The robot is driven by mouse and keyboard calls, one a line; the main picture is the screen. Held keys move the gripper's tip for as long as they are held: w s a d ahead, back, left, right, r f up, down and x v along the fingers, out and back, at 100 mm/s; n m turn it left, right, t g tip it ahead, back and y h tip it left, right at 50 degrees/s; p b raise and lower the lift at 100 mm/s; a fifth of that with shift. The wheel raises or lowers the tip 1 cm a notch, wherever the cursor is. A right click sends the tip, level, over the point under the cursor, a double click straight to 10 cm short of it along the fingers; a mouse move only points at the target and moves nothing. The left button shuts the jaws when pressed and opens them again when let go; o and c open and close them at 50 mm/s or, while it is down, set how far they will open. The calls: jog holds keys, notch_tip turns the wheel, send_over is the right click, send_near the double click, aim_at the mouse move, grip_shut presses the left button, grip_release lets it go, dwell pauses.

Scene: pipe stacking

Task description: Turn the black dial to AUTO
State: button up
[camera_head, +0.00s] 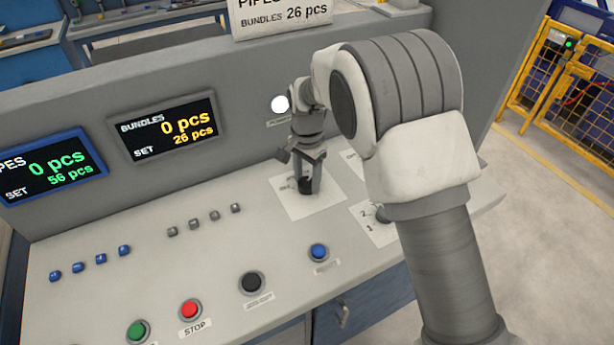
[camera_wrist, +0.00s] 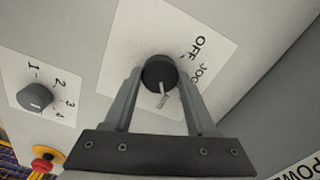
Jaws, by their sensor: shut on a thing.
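The black dial (camera_wrist: 158,71) sits on a white label plate (camera_wrist: 128,40) in the wrist view. Its white pointer line faces the bottom of the picture, toward a small faint label that I cannot read surely. OFF and JOG are printed to the dial's right. My gripper (camera_wrist: 159,77) is shut on the dial, one finger on each side. In the head view my gripper (camera_head: 307,172) reaches down onto the black dial (camera_head: 305,186), whose lower part shows below the fingers. Most of the plate's lettering is hidden or too small there.
A grey numbered dial (camera_wrist: 35,97) and a red emergency knob (camera_wrist: 43,163) lie left in the wrist view. Blue (camera_head: 319,251), black (camera_head: 251,282), red (camera_head: 190,309) and green (camera_head: 138,330) buttons line the console's front. An upright panel with displays (camera_head: 168,126) stands behind.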

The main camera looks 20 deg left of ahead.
aim_at(307, 182)
jog(key=shift+m, duration=0.7)
jog(key=o, duration=1.4)
notch_tip(307, 182, up, 18)
jog(key=shift+f+p, duration=0.25)
jog(key=shift+p, duration=0.3)
